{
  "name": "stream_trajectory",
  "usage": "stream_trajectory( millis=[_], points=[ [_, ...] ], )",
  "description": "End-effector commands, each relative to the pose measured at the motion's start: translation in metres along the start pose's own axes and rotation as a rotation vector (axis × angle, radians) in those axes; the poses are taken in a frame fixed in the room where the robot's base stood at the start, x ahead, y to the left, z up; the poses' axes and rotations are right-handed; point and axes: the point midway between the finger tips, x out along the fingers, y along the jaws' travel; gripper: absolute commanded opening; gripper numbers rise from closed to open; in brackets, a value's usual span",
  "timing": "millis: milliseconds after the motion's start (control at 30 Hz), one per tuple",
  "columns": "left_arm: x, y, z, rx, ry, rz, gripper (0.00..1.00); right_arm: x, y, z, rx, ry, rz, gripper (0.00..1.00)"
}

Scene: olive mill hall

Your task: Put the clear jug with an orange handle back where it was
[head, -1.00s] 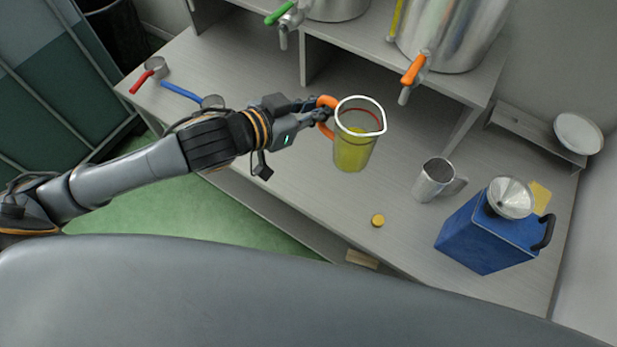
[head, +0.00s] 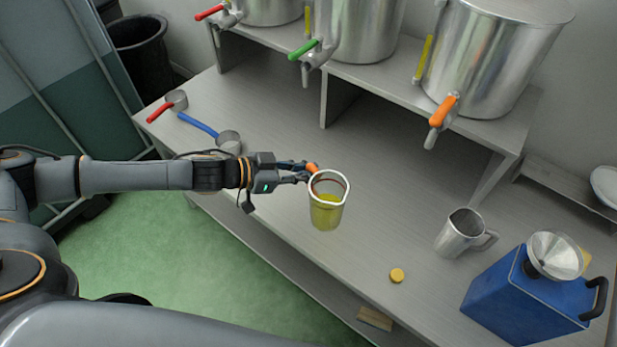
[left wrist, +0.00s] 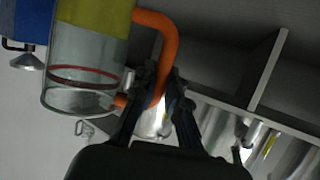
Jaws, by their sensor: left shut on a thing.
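The clear jug (head: 326,214) holds yellow-green oil and has a white rim and an orange handle. It appears upright near the bench's front edge in the head view; I cannot tell how high its base is above the bench. My left gripper (head: 306,172) reaches in from the left and is shut on the orange handle. In the left wrist view the jug (left wrist: 88,62) appears upside down, with a red ring near its rim. The gripper's fingers (left wrist: 160,95) close around the handle (left wrist: 168,50) there. My right gripper is not in view.
On the grey bench (head: 370,180) stand a steel jug (head: 458,236), a yellow cap (head: 397,275) and a blue canister (head: 520,300) with a funnel (head: 554,256). Red- and blue-handled scoops (head: 228,141) lie at left. Steel tanks with coloured taps (head: 440,112) stand on the raised shelf behind.

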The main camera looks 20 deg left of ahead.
Motion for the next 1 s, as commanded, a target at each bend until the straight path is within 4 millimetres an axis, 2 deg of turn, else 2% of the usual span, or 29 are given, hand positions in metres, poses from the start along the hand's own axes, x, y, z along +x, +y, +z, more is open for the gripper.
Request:
stream_trajectory(
  millis=[33, 100, 367, 533, 733, 1000],
  points=[
    [0.007, -0.013, 0.001, 0.005, 0.002, -0.002, 0.00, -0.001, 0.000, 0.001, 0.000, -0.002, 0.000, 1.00],
    [0.017, -0.022, 0.017, 0.000, 0.000, 0.000, 0.00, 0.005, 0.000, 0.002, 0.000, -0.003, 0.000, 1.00],
    [0.037, -0.049, 0.044, 0.000, 0.001, 0.000, 0.00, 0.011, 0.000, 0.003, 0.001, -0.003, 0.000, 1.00],
    [0.043, -0.057, 0.052, 0.000, 0.002, 0.000, 0.00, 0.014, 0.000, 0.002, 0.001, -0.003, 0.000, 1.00],
    [0.053, -0.056, 0.077, -0.003, 0.001, 0.001, 0.00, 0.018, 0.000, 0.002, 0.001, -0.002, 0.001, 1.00],
    [0.054, -0.056, 0.079, -0.001, 0.003, 0.001, 0.00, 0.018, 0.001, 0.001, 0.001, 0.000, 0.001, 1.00]
  ],
)
